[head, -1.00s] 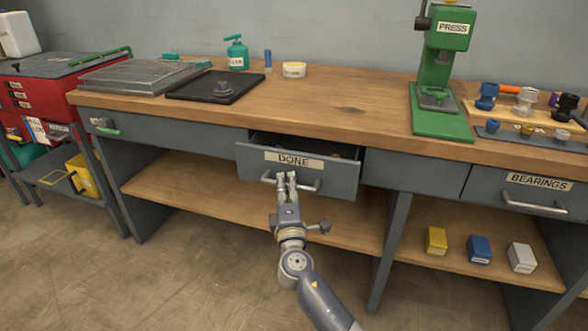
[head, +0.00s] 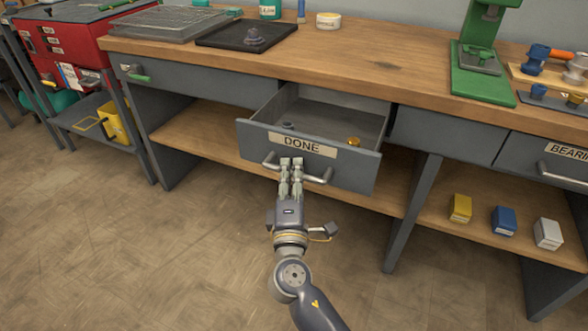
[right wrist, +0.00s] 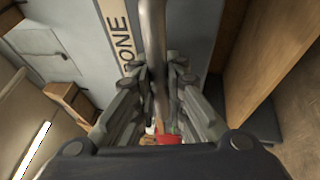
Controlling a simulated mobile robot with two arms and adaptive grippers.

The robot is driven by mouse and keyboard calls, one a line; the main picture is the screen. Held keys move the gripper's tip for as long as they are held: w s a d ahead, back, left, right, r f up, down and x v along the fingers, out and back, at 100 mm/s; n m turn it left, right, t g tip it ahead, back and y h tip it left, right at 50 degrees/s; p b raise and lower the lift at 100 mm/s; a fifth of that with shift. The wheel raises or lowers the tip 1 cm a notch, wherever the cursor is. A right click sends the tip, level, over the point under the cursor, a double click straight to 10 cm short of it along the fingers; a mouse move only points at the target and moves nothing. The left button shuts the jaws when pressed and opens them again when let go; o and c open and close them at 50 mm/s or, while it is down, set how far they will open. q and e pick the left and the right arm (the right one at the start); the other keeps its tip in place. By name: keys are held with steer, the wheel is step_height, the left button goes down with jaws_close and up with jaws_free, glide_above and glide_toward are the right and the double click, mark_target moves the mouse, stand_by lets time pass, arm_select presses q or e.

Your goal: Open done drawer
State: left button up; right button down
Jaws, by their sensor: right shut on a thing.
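The DONE drawer (head: 360,171) is a grey drawer in the workbench, pulled well out, with its inside showing. A small brass part (head: 353,141) and a small grey part (head: 287,125) lie in it. Its metal bar handle (head: 318,177) is on the front, below the DONE label. My right gripper (head: 291,166) is shut on the handle. In the right wrist view the handle bar (right wrist: 152,40) runs between the two fingers, beside the label (right wrist: 116,30). My left gripper is not in view.
The wooden bench top (head: 370,70) holds a black tray (head: 215,38) and a green press (head: 480,80). The BEARINGS drawer (head: 535,160) is shut at the right. Yellow, blue and white boxes stand on the lower shelf (head: 430,208). The floor in front is clear.

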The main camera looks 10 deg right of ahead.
steer(key=shift+f, duration=0.1)
steer(key=c, duration=1.6)
jaws_free()
steer(key=v, duration=1.2)
